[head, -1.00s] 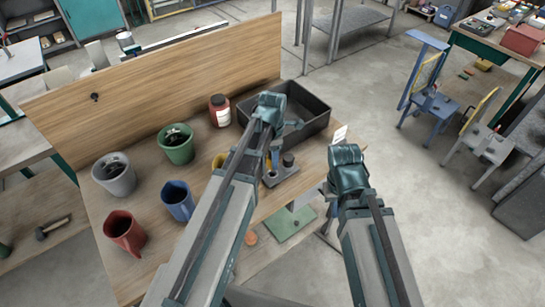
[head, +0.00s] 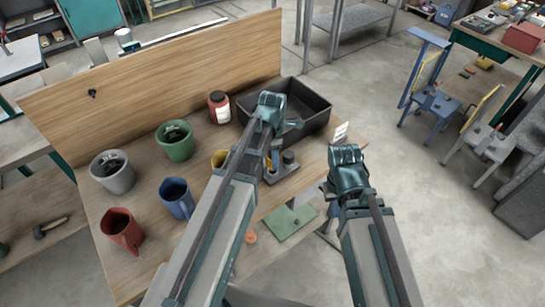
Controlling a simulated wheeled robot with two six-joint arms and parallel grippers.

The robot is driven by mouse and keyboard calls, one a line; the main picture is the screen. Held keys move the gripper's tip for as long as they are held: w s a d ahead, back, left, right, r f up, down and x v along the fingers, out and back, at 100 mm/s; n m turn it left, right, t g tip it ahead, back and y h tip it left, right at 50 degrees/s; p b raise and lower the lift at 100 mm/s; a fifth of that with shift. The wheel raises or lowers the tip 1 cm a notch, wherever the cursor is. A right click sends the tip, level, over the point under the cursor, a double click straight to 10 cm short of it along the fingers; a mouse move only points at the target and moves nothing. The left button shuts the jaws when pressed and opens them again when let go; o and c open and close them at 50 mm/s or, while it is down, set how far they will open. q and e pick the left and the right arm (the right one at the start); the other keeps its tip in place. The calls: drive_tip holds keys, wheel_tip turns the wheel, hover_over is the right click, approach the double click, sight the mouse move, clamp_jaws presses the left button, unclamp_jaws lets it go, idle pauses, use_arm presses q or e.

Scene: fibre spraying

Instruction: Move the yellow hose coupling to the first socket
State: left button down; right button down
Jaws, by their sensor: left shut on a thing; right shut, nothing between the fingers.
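My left gripper (head: 275,158) reaches over the workbench (head: 150,270) and points down beside a small grey block with a dark round knob (head: 289,158). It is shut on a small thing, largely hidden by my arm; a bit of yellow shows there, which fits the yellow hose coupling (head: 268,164). I cannot tell whether it touches the block. The sockets cannot be made out clearly. My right gripper (head: 346,155) is shut and empty, off the bench's right edge; its fingertips are hard to see.
A red jar (head: 219,107) and a black tray (head: 318,108) stand behind.

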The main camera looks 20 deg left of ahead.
use_arm(q)
drive_tip(key=shift+f+b, duration=1.65)
drive_tip(key=shift+b, duration=0.05)
idle(0.4)
drive_tip(key=shift+c, duration=1.1)
unclamp_jaws()
drive_tip(key=shift+r, duration=0.2)
wheel_tip(320, 180, up, 14)
drive_tip(key=p, duration=1.4)
drive_tip(key=shift+f, duration=0.25)
drive_tip(key=shift+s+d+f+m+b, duration=0.2)
drive_tip(key=shift+f+m+b, duration=0.1)
drive_tip(key=shift+m, duration=0.1)
drive_tip(key=s+d+f+m+b, duration=0.4)
drive_tip(key=s+m, duration=0.3)
drive_tip(key=m, duration=0.6)
drive_tip(key=s+d+f+m+y+b, duration=0.1)
drive_tip(key=s+d+f+m+b, duration=0.3)
drive_tip(key=m, duration=1)
drive_tip(key=s+d, duration=0.2)
drive_tip(key=s, duration=0.1)
drive_tip(key=shift+f+m+b, duration=0.25)
drive_tip(key=shift+m+b, duration=0.05)
drive_tip(key=shift+b, duration=0.05)
